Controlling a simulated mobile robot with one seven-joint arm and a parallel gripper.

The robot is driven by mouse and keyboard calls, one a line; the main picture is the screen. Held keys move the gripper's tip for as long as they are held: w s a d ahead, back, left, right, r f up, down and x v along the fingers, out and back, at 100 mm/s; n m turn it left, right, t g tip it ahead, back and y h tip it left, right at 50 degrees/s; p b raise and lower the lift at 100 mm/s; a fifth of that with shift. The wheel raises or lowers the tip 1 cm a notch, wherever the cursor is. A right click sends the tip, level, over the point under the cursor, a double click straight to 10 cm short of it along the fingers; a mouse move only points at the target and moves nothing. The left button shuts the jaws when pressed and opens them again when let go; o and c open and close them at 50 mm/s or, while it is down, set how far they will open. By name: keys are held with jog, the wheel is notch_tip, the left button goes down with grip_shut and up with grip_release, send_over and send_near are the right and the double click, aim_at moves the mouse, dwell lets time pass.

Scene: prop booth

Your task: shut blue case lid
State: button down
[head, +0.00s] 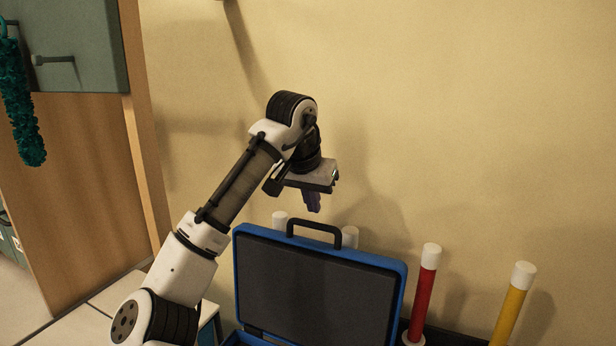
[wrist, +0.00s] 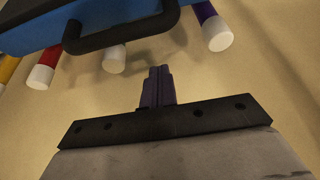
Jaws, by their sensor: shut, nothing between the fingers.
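The blue case (head: 232,338) stands at the bottom of the head view, with its lid (head: 320,290) raised upright and its dark lining facing me. A black handle (head: 314,233) sits on the lid's top edge. My gripper (head: 313,207) is above and behind the lid's top edge, near the wall, pointing down and apart from the lid. In the wrist view my gripper (wrist: 157,70) has its purple fingers together and empty. The lid's blue edge (wrist: 95,22) and its handle (wrist: 130,33) cross the top of that view. Most of the case's base is hidden below the frame.
A red stick with white ends (head: 424,290) and a yellow one (head: 512,303) stand right of the case. Two white tips (head: 350,237) show behind the lid. A purple stick (wrist: 213,27) shows in the wrist view. A beige wall (head: 450,120) is close behind.

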aim_at(303, 237)
jog(key=shift+s+a+p, duration=0.15)
jog(key=shift+s+a, duration=0.1)
jog(key=shift+s, duration=0.35)
jog(key=shift+s+a+p, duration=0.1)
jog(key=shift+s+a, duration=0.15)
jog(key=shift+s, duration=0.35)
jog(key=shift+s+a+p, duration=0.15)
jog(key=shift+s+a, duration=0.1)
jog(key=shift+s, duration=0.35)
jog(key=shift+r, duration=0.1)
jog(key=shift+a, duration=0.1)
